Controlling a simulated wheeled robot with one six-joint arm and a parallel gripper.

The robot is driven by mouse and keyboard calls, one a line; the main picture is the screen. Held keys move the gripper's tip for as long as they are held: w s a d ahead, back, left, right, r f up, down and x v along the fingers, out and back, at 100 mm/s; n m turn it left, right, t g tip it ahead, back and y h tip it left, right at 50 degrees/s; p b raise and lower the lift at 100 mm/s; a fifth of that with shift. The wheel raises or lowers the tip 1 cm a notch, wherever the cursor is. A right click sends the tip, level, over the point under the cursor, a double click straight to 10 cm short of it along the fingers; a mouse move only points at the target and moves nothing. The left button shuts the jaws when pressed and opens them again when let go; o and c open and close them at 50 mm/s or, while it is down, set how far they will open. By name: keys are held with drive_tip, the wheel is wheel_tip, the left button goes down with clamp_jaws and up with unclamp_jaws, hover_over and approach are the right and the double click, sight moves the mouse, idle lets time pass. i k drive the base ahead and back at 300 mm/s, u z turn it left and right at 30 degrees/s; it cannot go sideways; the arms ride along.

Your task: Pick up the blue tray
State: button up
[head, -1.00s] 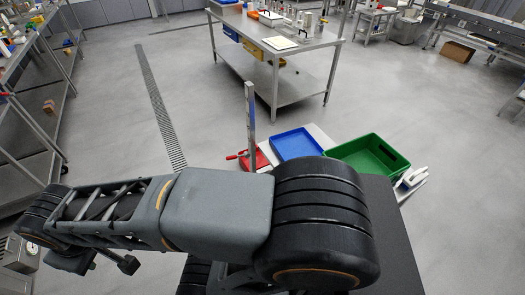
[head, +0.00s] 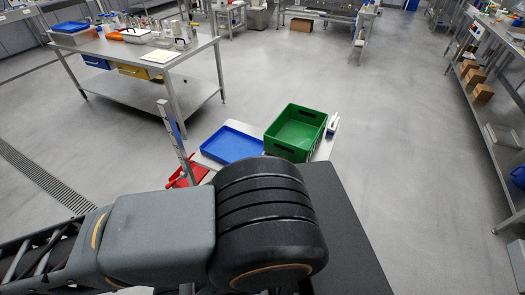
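The blue tray (head: 231,146) is a shallow rectangular tray with a raised rim. It lies on a small light-coloured table (head: 207,161), just beyond my arm in the head view. Its inside looks empty. My arm's dark, ribbed joint fills the lower middle of the view and stands in front of part of the table. My gripper is not in view.
A deep green crate (head: 297,131) stands close to the right of the tray. A red tray (head: 187,174) and an upright grey post (head: 178,140) are at its left. A steel workbench (head: 130,50) stands behind left. Open floor (head: 400,150) lies to the right.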

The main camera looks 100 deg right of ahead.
sight(228, 145)
drive_tip(key=z, duration=1.75)
drive_tip(key=i, duration=1.65)
drive_tip(key=z, duration=1.55)
